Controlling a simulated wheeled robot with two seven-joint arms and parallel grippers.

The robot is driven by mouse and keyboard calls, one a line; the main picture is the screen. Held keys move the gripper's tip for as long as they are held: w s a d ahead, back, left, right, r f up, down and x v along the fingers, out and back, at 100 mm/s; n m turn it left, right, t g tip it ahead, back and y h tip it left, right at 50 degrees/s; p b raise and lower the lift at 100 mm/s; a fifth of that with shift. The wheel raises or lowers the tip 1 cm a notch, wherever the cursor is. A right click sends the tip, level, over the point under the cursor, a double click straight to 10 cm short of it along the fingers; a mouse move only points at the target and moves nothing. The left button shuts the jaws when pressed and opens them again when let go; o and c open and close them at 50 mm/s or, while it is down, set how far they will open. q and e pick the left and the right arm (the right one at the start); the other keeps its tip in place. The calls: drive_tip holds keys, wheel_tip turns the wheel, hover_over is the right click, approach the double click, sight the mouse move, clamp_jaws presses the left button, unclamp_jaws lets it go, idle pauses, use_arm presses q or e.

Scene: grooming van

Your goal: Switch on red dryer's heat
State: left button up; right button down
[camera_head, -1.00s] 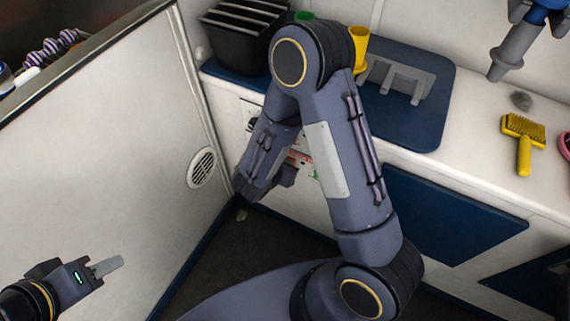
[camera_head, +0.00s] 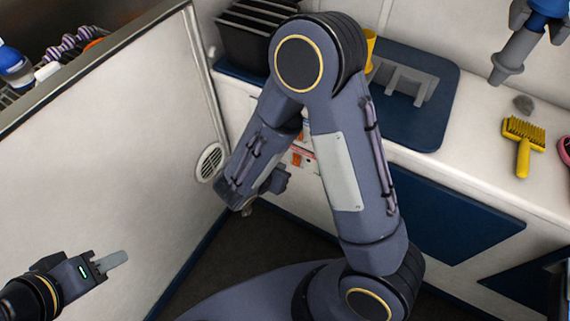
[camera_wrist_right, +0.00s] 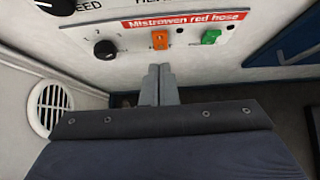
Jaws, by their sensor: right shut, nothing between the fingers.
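In the right wrist view, a control panel carries a red label (camera_wrist_right: 187,18) reading "Mistrowen red hose". Below it are a black knob (camera_wrist_right: 104,50), an orange switch (camera_wrist_right: 160,39) and a green switch (camera_wrist_right: 211,37). The switches' positions are too small to read. My right gripper (camera_wrist_right: 159,68) is shut and empty, its tips just below the orange switch in the picture; I cannot tell the gap in depth. In the head view my right arm partly covers the panel (camera_head: 302,158). My left gripper (camera_head: 112,261) is at lower left, away from the panel; its opening is unclear.
A round vent (camera_wrist_right: 51,108) is in the wall left of the panel. Above the panel, the counter holds a black rack (camera_head: 256,40), a blue mat (camera_head: 425,120) with a grey holder (camera_head: 402,80), and a yellow brush (camera_head: 523,145). The dark floor below is clear.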

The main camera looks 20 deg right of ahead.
drive_tip(key=v, duration=0.4)
drive_tip(key=shift+d+r+p, duration=0.25)
drive_tip(key=shift+r+p, duration=0.05)
drive_tip(key=shift+r, duration=0.05)
drive_tip(key=s+d+r+m+g+y, duration=0.2)
drive_tip(key=s+d+r+m+y, duration=0.4)
drive_tip(key=m, duration=0.5)
drive_tip(key=s+d+r+m+g+y, duration=0.2)
drive_tip(key=s+r+m+y, duration=0.15)
drive_tip(key=s+m, duration=0.55)
wheel_tip(320, 180, up, 23)
drive_tip(key=a+m+t+y+p, duration=0.1)
drive_tip(key=m+p, duration=0.6)
drive_tip(key=p, duration=1)
drive_tip(key=t+y, duration=0.1)
drive_tip(key=t, duration=0.1)
drive_tip(key=shift+s+a+t+p, duration=0.35)
drive_tip(key=shift+a+t+p, duration=0.05)
